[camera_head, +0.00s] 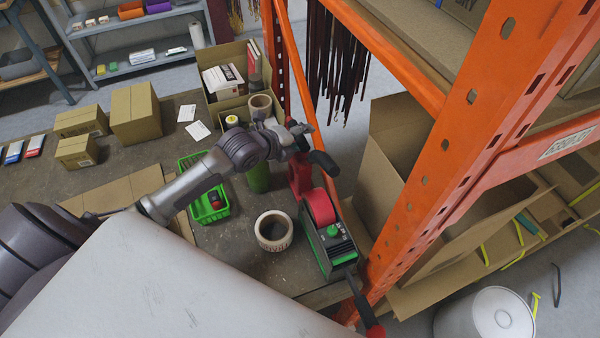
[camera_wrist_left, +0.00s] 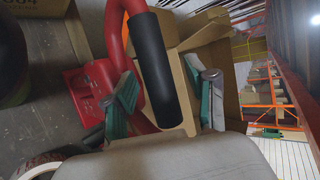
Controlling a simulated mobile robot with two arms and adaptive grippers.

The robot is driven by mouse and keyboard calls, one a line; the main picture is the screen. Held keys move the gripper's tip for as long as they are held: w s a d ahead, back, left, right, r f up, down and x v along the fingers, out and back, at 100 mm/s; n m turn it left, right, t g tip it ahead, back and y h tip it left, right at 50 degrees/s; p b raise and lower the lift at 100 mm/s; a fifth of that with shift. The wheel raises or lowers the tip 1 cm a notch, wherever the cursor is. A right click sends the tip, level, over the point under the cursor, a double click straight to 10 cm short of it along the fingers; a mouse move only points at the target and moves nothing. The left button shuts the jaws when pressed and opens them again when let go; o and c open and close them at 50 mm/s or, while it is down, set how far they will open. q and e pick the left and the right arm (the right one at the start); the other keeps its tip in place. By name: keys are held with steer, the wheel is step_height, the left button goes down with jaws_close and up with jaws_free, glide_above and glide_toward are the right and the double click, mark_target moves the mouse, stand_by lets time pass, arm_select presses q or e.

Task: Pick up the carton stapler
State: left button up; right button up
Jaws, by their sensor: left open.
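The carton stapler appears to be the red tool (camera_head: 299,178) with a black grip (camera_head: 325,161), standing on the workbench near the orange rack post. In the left wrist view its red body (camera_wrist_left: 95,88) is at the left and its thick black grip (camera_wrist_left: 154,65) crosses the middle. My left gripper (camera_head: 303,137) is just above and behind the tool in the head view. In the left wrist view its two green-padded fingers (camera_wrist_left: 167,100) are spread on either side of the black grip. Contact cannot be told. My right gripper is not in view.
A green-and-black device (camera_head: 330,248) with a red roll and a long lever stands close in front of the tool. A tape roll (camera_head: 273,231), a green basket (camera_head: 207,209) and a green cylinder (camera_head: 258,179) are beside it. The orange rack post (camera_head: 440,165) and an open carton (camera_head: 395,150) bound the right.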

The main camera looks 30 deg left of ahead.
arm_select(q)
steer(key=shift+s, duration=0.1)
steer(key=shift+c, duration=1.2)
jaws_close()
steer(key=shift+w+a+r, duration=0.1)
steer(key=shift+w+r, duration=0.15)
steer(key=shift+r, duration=0.1)
